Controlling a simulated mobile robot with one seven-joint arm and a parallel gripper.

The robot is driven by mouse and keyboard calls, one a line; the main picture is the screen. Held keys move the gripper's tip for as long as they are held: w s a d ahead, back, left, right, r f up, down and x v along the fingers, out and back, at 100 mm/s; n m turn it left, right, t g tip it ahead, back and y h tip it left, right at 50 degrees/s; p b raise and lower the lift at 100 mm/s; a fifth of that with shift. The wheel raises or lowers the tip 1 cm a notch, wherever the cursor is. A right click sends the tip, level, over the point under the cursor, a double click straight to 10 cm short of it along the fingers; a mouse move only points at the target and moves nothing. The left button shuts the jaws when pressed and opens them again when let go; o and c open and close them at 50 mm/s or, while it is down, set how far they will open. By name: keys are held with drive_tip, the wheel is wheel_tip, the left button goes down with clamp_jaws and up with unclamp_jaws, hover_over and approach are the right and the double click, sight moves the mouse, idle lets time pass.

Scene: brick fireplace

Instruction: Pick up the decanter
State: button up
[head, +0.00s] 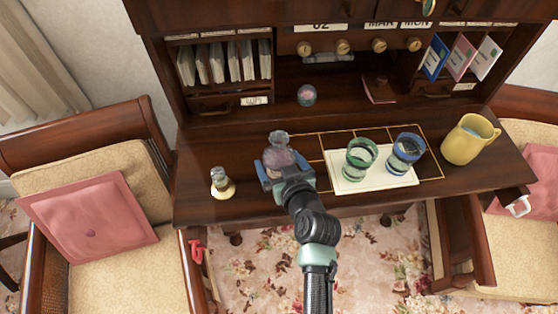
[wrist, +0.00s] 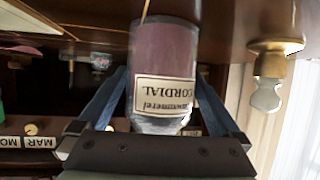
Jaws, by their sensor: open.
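The decanter (head: 279,142) is a glass vessel with a purplish body and a clear stopper, standing upright on the desk left of the middle. In the wrist view the decanter (wrist: 165,50) shows large, with a pale label reading "CORDIAL". My gripper (head: 281,168) is open, with one blue finger on each side of the decanter's body. In the wrist view my gripper (wrist: 160,85) has the body between its fingers, and a gap seems to show at the left finger. Contact at the right finger is unclear. My gripper hides the decanter's lower front in the head view.
To the right, a green-rimmed glass (head: 360,158) and a blue-rimmed glass (head: 405,152) stand on a cream tray (head: 375,184). A yellow jug (head: 464,145) is farther right. A glass ball (head: 307,95) sits behind.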

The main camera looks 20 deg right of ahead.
clamp_jaws()
drive_tip(key=shift+r, duration=0.2)
idle(0.3)
